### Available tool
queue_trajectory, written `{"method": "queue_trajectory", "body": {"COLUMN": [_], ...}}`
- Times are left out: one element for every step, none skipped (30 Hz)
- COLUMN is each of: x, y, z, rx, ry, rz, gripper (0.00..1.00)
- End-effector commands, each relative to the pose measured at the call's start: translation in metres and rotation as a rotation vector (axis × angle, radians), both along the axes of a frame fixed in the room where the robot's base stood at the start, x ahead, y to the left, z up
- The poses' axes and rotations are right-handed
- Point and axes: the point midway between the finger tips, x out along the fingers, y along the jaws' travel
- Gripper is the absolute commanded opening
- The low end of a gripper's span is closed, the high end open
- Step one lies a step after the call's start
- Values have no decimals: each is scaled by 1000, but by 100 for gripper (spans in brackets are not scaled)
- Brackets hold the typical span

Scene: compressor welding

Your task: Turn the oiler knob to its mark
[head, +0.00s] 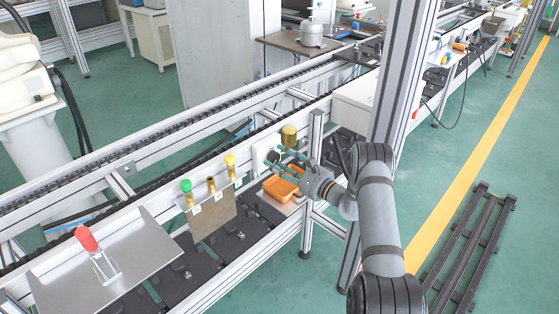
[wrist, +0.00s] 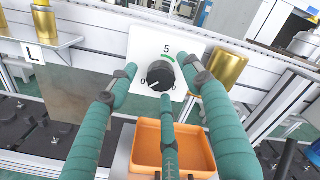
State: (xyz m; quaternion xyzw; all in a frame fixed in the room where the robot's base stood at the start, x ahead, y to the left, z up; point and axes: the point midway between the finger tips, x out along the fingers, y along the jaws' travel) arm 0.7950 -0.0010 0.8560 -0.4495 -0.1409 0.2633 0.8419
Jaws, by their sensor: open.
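The oiler knob (wrist: 161,76) is a round black knob on a white dial plate (wrist: 146,42). The plate has a 5 at the top, a 0 at lower left and a green arc mark (wrist: 168,58) near the 5. The knob's white pointer line is turned to the lower left, near the 0. In the head view the dark knob (head: 272,157) is partly hidden by my fingers. My gripper (wrist: 159,79) is open, with its teal fingers spread left, right and below the knob. It also shows in the head view (head: 284,157). I cannot tell whether any finger touches the knob.
A brass cup (wrist: 229,67) stands right of the dial. An orange bin (wrist: 190,150) sits below it. To the left are several gold fittings, one with a green top (head: 186,186), on a bracket marked L. A red-handled clamp (head: 87,240) stands on a plate farther left.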

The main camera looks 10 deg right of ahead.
Motion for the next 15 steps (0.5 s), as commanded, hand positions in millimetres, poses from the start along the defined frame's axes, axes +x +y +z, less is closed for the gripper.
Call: {"method": "queue_trajectory", "body": {"x": [1,1,1,1,1,1,1,1,1,1,1,1,1,1,1], "y": [1,1,1,1,1,1,1,1,1,1,1,1,1,1,1], "z": [0,0,0,0,0,0,0,0,0,0,0,0,0,0,0], "rx": [0,0,0,0,0,0,0,0,0,0,0,0,0,0,0], "ry": [0,1,1,1,1,1,1,1,1,1,1,1,1,0,0], "rz": [0,1,1,1,1,1,1,1,1,1,1,1,1,1,1], "gripper": [49,49,49,49,49,49,49,48,46,44,42,40,38,36,34]}}
